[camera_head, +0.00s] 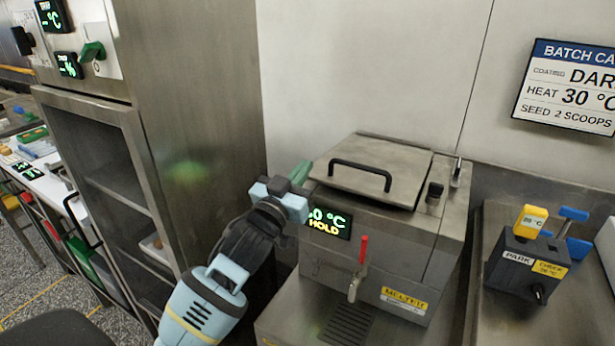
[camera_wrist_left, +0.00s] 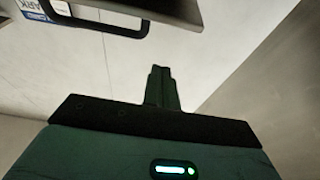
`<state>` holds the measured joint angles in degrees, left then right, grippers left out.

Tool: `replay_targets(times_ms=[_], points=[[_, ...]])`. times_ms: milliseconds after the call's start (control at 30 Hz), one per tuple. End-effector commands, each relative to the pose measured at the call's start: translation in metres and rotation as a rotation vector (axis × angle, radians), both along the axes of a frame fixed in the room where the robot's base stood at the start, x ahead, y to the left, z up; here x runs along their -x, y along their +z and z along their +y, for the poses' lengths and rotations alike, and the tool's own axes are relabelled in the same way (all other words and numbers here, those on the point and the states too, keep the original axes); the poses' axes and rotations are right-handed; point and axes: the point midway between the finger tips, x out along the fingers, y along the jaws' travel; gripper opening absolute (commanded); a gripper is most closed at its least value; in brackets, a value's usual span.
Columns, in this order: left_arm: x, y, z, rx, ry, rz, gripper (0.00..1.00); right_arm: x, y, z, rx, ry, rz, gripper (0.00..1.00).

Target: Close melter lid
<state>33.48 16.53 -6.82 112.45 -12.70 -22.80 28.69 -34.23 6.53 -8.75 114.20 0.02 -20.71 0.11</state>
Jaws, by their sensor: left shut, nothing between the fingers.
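The steel melter (camera_head: 396,266) stands in the middle of the head view, with its display and a red-handled tap on the front. Its lid (camera_head: 397,160) lies over the top, with a black bar handle (camera_head: 359,172) on it. I cannot tell whether the lid sits fully flush. The lid handle also shows at the top left of the left wrist view (camera_wrist_left: 95,27). My left gripper (camera_head: 300,172) is shut and empty, beside the melter's left top edge, left of the handle and apart from it. Its closed fingers show in the left wrist view (camera_wrist_left: 161,88). My right gripper is out of view.
A tall steel cabinet (camera_head: 200,150) stands close on the left of my left arm. A dark block holding yellow and blue tools (camera_head: 515,270) sits at the right. A batch card (camera_head: 568,87) hangs on the wall.

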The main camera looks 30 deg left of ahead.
Motion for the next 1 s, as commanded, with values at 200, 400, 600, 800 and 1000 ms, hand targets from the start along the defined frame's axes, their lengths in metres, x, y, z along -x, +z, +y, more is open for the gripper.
replay_targets(times_ms=[200, 400, 600, 800, 1000], points=[[-0.035, 0.011, -0.001, 0.000, 0.000, -0.002, 0.00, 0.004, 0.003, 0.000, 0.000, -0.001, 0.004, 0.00], [-0.030, -0.023, -0.001, 0.002, 0.000, 0.004, 0.00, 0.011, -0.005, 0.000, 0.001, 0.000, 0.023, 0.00], [-0.029, -0.032, -0.001, 0.000, 0.001, 0.002, 0.00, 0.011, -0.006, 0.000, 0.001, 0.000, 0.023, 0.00], [-0.028, -0.032, -0.001, 0.001, 0.000, 0.000, 0.00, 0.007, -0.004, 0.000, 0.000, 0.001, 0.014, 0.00], [-0.029, -0.036, -0.001, 0.002, -0.001, -0.001, 0.00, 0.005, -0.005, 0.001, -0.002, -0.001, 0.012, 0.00]])
